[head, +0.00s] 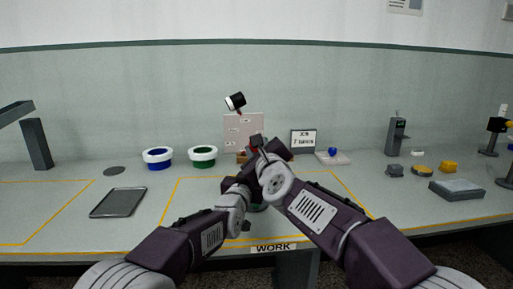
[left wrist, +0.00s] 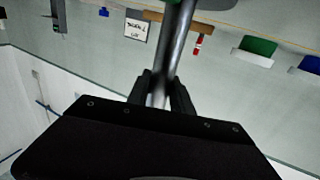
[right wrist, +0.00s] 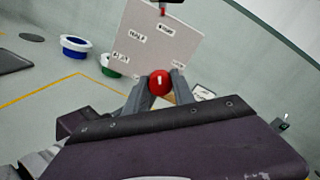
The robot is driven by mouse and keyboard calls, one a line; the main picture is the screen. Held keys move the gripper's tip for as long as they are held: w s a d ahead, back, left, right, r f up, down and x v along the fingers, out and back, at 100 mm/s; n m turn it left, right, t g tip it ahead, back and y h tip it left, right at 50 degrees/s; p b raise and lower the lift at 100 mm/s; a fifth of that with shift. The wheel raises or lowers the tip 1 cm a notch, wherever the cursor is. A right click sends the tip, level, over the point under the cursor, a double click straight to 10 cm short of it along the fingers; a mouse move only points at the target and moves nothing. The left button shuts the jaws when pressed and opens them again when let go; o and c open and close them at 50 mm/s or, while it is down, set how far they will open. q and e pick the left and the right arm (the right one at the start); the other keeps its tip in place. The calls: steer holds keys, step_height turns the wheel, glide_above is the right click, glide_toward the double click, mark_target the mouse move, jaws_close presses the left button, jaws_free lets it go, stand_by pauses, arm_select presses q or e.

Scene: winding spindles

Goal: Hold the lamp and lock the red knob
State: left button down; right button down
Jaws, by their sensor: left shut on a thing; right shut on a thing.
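The lamp's black head with a white face (head: 235,101) shows tilted above the middle of the table in the head view. Its grey metal post (left wrist: 178,40) runs between the fingers of my left gripper (left wrist: 163,90), which is shut on it. The red knob (right wrist: 160,83) sits between the fingertips of my right gripper (right wrist: 158,90), which is shut on it; a white mark shows on the knob's face. In the head view my arms cross in front and hide most of the post, the knob and the lamp's base.
A pale panel with labels (right wrist: 155,40) stands behind the knob. A sign (head: 303,140) and a blue-knobbed block (head: 333,156) are to its right. Blue (head: 157,158) and green (head: 203,156) ringed containers and a dark tray (head: 118,202) lie left. The table's front left is clear.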

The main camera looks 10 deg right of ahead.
arm_select(q)
steer(key=shift+d+f, duration=0.1)
steer(key=shift+f, duration=0.35)
arm_select(e)
steer(key=shift+r+m, duration=0.25)
steer(key=shift+m, duration=0.85)
steer(key=c, duration=1.2)
jaws_free()
steer(key=shift+o, duration=0.7)
steer(key=shift+f, duration=0.1)
steer(key=s+d, duration=0.1)
steer(key=s, duration=1.1)
steer(key=shift+d, duration=0.2)
